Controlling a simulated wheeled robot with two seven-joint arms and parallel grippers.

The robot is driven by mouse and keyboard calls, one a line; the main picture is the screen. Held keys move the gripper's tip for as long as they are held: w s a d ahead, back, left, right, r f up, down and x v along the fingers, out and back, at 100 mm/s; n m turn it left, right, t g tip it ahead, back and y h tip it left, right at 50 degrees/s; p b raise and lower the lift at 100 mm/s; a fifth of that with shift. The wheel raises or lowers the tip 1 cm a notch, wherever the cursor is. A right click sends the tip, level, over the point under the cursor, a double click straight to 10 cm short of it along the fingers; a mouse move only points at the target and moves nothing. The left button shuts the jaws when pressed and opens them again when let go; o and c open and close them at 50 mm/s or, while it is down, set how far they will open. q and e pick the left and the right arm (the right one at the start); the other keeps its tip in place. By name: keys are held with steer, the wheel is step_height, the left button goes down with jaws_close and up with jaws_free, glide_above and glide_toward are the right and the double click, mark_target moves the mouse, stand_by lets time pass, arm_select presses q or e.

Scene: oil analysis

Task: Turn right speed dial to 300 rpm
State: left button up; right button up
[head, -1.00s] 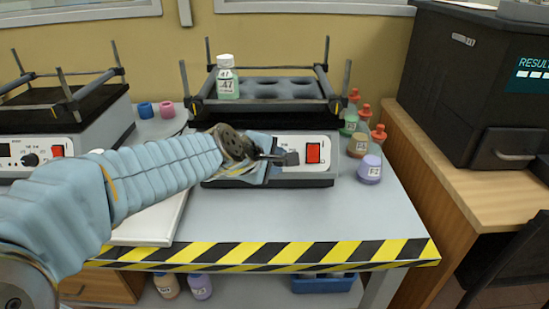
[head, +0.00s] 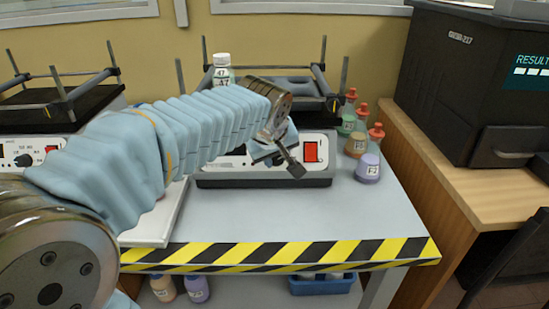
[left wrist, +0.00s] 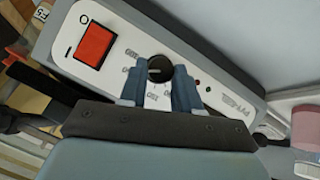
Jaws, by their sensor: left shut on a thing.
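The right shaker (head: 318,178) stands on the grey table, with a red switch (head: 311,151) on its white front panel. Its right speed dial (left wrist: 160,67) is a dark round knob with printed numbers around it, seen in the left wrist view. My left gripper (left wrist: 159,83) is shut on the dial, with one finger on each side of it. In the head view my left gripper (head: 272,155) is at the panel left of the red switch, and it hides the dial. The dial's pointer and exact setting cannot be read. My right gripper is not in view.
A labelled bottle (head: 222,68) stands at the shaker's platform. Several stoppered flasks (head: 367,168) stand close on the right. The left shaker (head: 40,150) is partly behind my arm. A black box (head: 475,85) stands on the wooden bench. The table front is clear.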

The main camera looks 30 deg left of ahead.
arm_select(q)
steer(key=shift+d+f+m+g+y+b, duration=0.1)
steer(key=shift+m+g+y+b, duration=0.15)
steer(key=shift+m, duration=0.35)
steer(key=shift+d+f+m+g+y+b, duration=0.15)
steer(key=shift+m+g+y, duration=0.2)
steer(key=shift+m, duration=0.25)
steer(key=shift+m+g+y, duration=0.3)
steer(key=shift+m+y, duration=0.3)
steer(key=shift+m, duration=0.3)
steer(key=o, duration=1)
steer(key=shift+w+r, duration=0.1)
steer(key=shift+o, duration=0.2)
steer(key=shift+r, duration=0.15)
steer(key=shift+d+r, duration=0.2)
steer(key=shift+r, duration=0.1)
steer(key=p+v, duration=0.1)
steer(key=v, duration=1.2)
